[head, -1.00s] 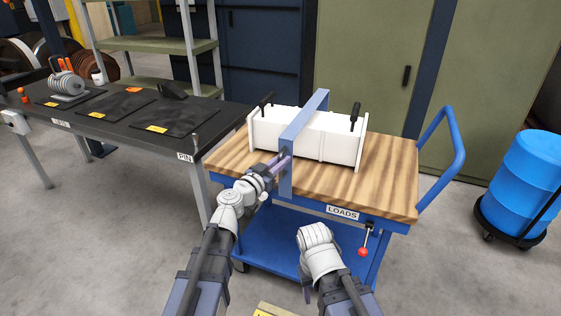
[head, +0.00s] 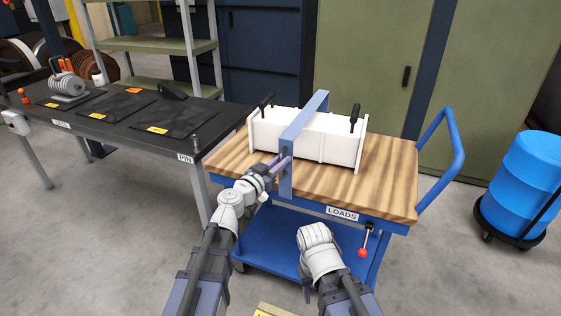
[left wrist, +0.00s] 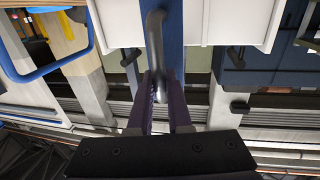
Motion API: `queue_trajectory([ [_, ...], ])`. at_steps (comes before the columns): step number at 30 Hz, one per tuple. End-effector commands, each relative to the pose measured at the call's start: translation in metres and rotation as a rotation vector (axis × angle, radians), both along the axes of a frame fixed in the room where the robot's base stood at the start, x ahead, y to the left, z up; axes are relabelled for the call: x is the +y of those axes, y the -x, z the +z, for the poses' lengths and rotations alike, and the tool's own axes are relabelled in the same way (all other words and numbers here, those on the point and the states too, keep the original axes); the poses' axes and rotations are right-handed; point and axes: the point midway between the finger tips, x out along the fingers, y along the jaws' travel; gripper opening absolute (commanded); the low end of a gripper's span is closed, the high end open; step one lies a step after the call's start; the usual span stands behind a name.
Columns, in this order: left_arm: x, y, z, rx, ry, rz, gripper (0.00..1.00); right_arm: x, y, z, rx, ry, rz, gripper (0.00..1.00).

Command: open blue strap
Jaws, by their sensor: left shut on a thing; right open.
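The blue strap (head: 305,115) runs over the top of a white box-shaped load (head: 335,138) and hangs down its near side. In the left wrist view the strap (left wrist: 174,50) carries a grey bar handle (left wrist: 155,40). My left gripper (head: 284,163) is at the strap's hanging front part. In the left wrist view its fingers (left wrist: 165,90) are closed around the lower end of the handle. My right gripper (head: 307,292) is low in front of the cart, open and away from the strap; its fingers are mostly hidden.
The load stands on a wood-topped blue cart (head: 390,180) labelled LOADS, with a red-knobbed lever (head: 363,252) at its front. Two black handles rise from the load. A black table (head: 110,115) stands at left, a blue barrel (head: 530,175) at right.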

Motion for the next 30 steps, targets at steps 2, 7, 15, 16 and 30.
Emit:
queue_trajectory([
  [2, -0.001, -0.002, 0.013, 0.01, -0.005, 0.0, 0.0, 0.0, 0.0, 0.015, 0.0, 0.0, 0.0, 0.5],
  [7, -0.002, -0.008, 0.038, 0.048, -0.018, 0.0, 0.0, 0.0, 0.0, 0.05, 0.0, 0.0, 0.0, 0.5],
  [15, -0.008, -0.025, 0.086, 0.139, -0.047, -0.001, 0.0, 0.0, 0.0, 0.117, 0.0, 0.0, 0.0, 0.5],
  [16, -0.008, -0.028, 0.091, 0.149, -0.05, -0.001, 0.0, 0.0, 0.0, 0.125, 0.0, 0.0, 0.0, 0.5],
  [30, -0.021, -0.068, 0.166, 0.313, -0.103, 0.0, 0.0, 0.0, 0.0, 0.235, 0.0, 0.0, -0.001, 0.5],
])
